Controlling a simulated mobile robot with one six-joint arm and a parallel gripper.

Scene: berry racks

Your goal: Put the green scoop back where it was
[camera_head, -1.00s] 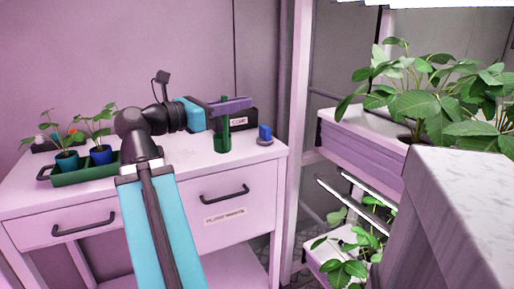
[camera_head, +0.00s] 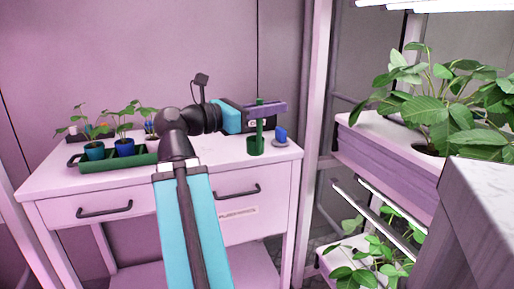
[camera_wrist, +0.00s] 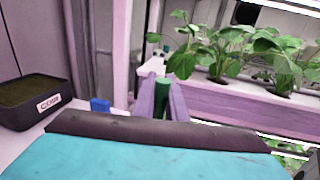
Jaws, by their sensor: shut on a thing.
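My gripper (camera_head: 267,109), with purple fingers, is shut on an upright green handle (camera_head: 259,122), taken as the green scoop. Its top shows above the fingers. Below them it runs down to a wider green cup-shaped part (camera_head: 255,147) at the right end of the white cabinet top. I cannot tell whether that part is the scoop's own bowl or a separate holder, nor whether it touches the surface. In the wrist view the green handle (camera_wrist: 162,86) stands between the two purple fingers; its lower part is hidden behind my wrist.
A blue object on a grey disc (camera_head: 281,136) stands just right of the green part. A green tray (camera_head: 115,161) with potted seedlings is at left. A plant rack (camera_head: 385,150) stands at right.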

